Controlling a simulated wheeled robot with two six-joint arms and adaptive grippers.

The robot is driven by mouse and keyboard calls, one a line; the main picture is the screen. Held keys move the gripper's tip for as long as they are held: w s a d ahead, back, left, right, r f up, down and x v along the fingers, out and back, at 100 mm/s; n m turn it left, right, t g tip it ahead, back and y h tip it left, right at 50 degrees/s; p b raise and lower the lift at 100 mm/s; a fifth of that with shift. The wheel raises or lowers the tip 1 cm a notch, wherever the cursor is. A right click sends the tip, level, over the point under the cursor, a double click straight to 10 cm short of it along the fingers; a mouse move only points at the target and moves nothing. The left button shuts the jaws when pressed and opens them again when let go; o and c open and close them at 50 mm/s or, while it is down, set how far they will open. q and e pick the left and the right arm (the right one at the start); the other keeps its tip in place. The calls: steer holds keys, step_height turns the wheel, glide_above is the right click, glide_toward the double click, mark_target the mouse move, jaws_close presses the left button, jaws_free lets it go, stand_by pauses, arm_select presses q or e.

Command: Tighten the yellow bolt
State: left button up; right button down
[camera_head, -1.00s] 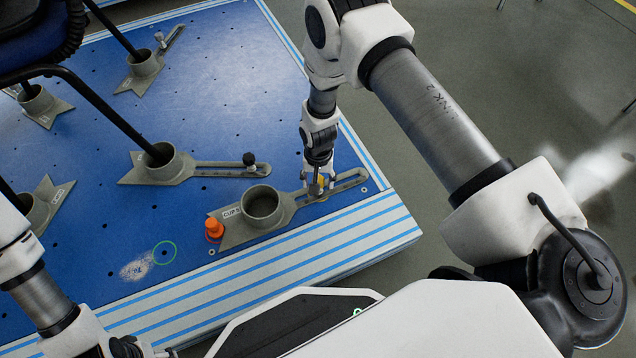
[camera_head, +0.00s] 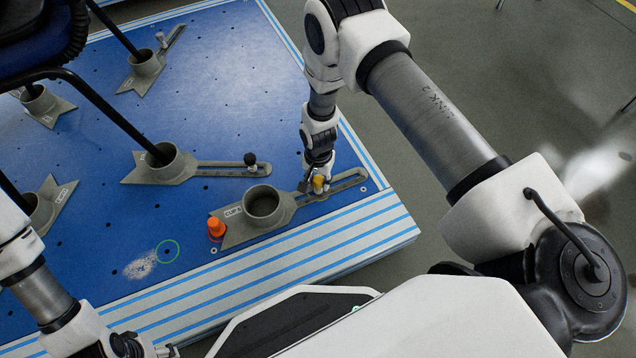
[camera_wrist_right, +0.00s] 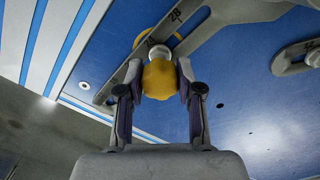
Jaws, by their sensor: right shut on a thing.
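The yellow bolt (camera_head: 319,183) stands at the slotted arm of the grey clamp (camera_head: 232,233) near the table's front right corner. My right gripper (camera_head: 317,186) reaches down from above and is shut on the bolt's head. In the right wrist view the yellow head (camera_wrist_right: 160,80) sits between both finger pads of the gripper (camera_wrist_right: 160,84), with a pale shank and a yellow ring beyond it at the slot. How deep the bolt sits is hidden. My left gripper (camera_head: 163,351) shows only in part at the bottom edge; its fingers are not clear.
An orange knob (camera_head: 216,227) stands at the clamp's left end, beside its empty cup (camera_head: 262,203). The blue table (camera_head: 200,110) has several holes and a striped edge.

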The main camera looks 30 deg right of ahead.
steer(key=c, duration=0.8)
jaws_free()
steer(key=shift+o, duration=0.2)
steer(key=shift+r+n+p, duration=0.1)
steer(key=shift+n+p, duration=0.2)
steer(key=shift+n, duration=1.7)
steer(key=n, duration=0.3)
steer(key=shift+p, duration=0.35)
steer(key=shift+n, duration=0.6)
